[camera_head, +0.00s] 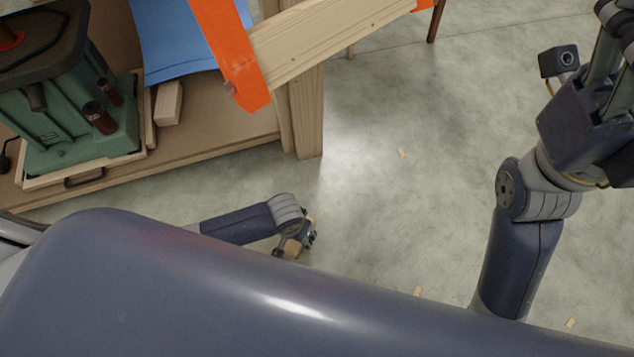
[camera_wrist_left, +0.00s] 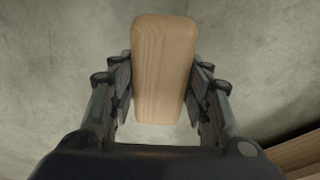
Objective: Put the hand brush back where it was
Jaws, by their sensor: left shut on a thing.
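The hand brush (camera_wrist_left: 162,70) shows in the left wrist view as a pale wooden body with rounded corners. Its bristles are not visible. My left gripper (camera_wrist_left: 161,85) is shut on it, with one finger on each long side. In the head view my left gripper (camera_head: 293,243) is low in the middle, over the floor and in front of the workbench, partly hidden by my own body. The brush shows there only as a small tan patch (camera_head: 291,249). My right gripper (camera_head: 607,50) is at the upper right, cut off by the picture edge.
A wooden workbench (camera_head: 225,142) at the left bears a green machine (camera_head: 55,135), a blue sheet (camera_head: 185,45) and a small wood block (camera_head: 168,104). An orange piece (camera_head: 232,55) and a wooden beam (camera_head: 325,35) jut out above it. The floor (camera_head: 400,220) is mostly clear, with a few wood chips.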

